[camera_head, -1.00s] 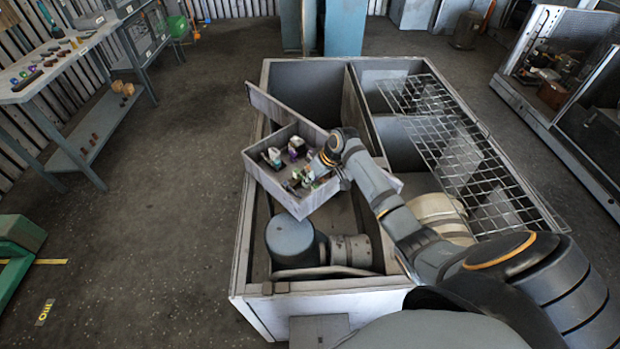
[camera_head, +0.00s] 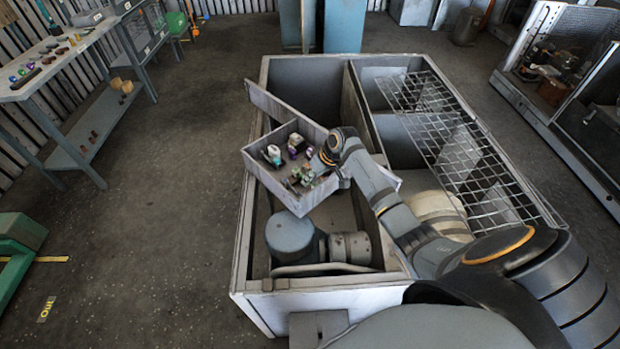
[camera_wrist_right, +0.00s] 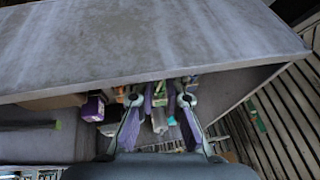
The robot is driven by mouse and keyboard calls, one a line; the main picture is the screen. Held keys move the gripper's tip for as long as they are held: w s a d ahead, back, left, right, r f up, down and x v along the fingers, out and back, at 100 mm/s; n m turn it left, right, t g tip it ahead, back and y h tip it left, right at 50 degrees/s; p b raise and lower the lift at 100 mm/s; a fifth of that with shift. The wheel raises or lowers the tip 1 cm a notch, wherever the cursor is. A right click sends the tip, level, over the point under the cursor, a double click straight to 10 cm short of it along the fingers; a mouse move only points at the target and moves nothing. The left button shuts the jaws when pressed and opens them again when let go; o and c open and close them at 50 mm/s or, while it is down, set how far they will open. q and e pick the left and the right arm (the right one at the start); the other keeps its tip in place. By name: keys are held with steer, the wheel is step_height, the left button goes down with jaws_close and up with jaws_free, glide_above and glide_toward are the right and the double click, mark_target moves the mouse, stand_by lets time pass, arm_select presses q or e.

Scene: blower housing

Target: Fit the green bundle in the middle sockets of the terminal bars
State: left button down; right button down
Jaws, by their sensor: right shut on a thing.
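My right gripper (camera_head: 316,172) reaches down into a small open grey box (camera_head: 254,170) set at an angle inside the blower housing. In the right wrist view my right gripper (camera_wrist_right: 160,98) has its two fingers around a small piece with green on it, the green bundle (camera_wrist_right: 159,88); its outline is hard to make out. In the head view green shows at the fingers, low over the box's near right part. The terminal bars are small and dark on the box floor, and I cannot tell their sockets apart. My left gripper is out of view.
The box walls stand close around the right gripper. Small white and purple parts (camera_head: 294,145) sit in the box; a purple block (camera_wrist_right: 93,107) shows in the wrist view. A grey motor (camera_head: 290,238) lies nearer me. A wire grid (camera_head: 455,140) covers the housing's right side.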

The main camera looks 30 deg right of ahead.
steer(key=shift+f+b, duration=0.4)
steer(key=shift+f, duration=0.4)
steer(key=c, duration=1.3)
jaws_free()
steer(key=shift+r, duration=0.1)
steer(key=v, duration=1.1)
steer(key=shift+s+d+r, duration=0.1)
steer(key=shift+s+r, duration=0.1)
steer(key=shift+r, duration=0.15)
